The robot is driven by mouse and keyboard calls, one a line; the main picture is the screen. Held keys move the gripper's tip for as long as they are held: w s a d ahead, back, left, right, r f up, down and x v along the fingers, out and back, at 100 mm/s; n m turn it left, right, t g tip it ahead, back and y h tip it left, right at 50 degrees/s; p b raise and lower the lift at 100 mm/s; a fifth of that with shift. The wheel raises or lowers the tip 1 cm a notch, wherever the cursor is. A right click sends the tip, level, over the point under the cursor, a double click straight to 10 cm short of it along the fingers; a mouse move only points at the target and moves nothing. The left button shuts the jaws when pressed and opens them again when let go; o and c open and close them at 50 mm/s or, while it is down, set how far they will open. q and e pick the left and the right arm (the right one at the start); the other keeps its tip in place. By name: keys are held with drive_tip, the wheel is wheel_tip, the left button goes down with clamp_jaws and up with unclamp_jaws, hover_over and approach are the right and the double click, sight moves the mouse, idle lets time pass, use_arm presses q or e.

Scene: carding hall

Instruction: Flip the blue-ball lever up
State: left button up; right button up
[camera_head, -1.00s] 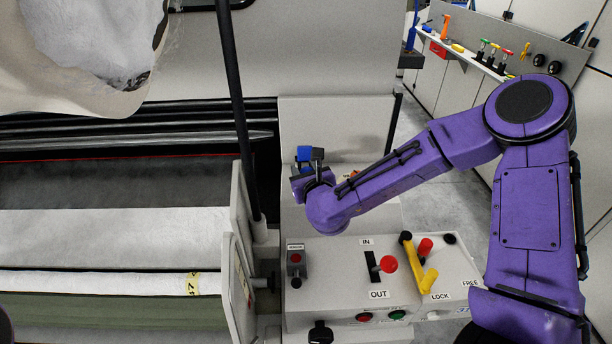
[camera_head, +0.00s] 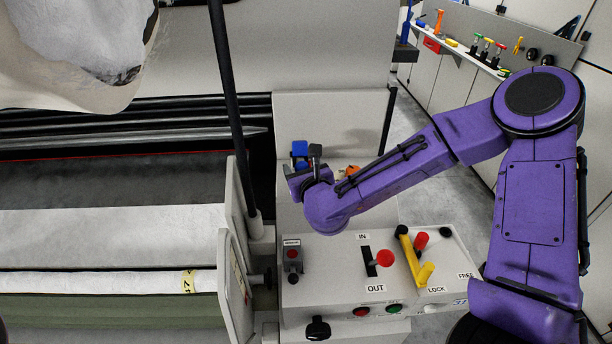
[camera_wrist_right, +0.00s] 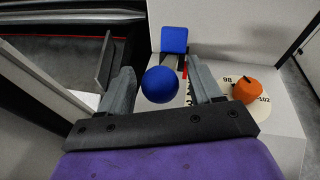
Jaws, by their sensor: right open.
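The blue ball (camera_wrist_right: 160,85) of the lever shows in the right wrist view between the two fingers of my right gripper (camera_wrist_right: 160,70). The fingers are open, one on each side of the ball, with a visible gap on each side. A blue block (camera_wrist_right: 174,40) stands just beyond the ball and shows in the head view (camera_head: 299,148).
An orange knob (camera_wrist_right: 246,90) on a numbered dial sits right of the gripper. The console front carries a red-ball lever (camera_head: 384,258) marked IN and OUT, a yellow handle (camera_head: 424,274) and push buttons. A black post (camera_head: 232,110) rises at the left.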

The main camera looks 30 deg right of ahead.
drive_tip(key=p+v, duration=0.8)
drive_tip(key=shift+s+p, duration=0.2)
drive_tip(key=shift+p, duration=0.15)
idle(0.4)
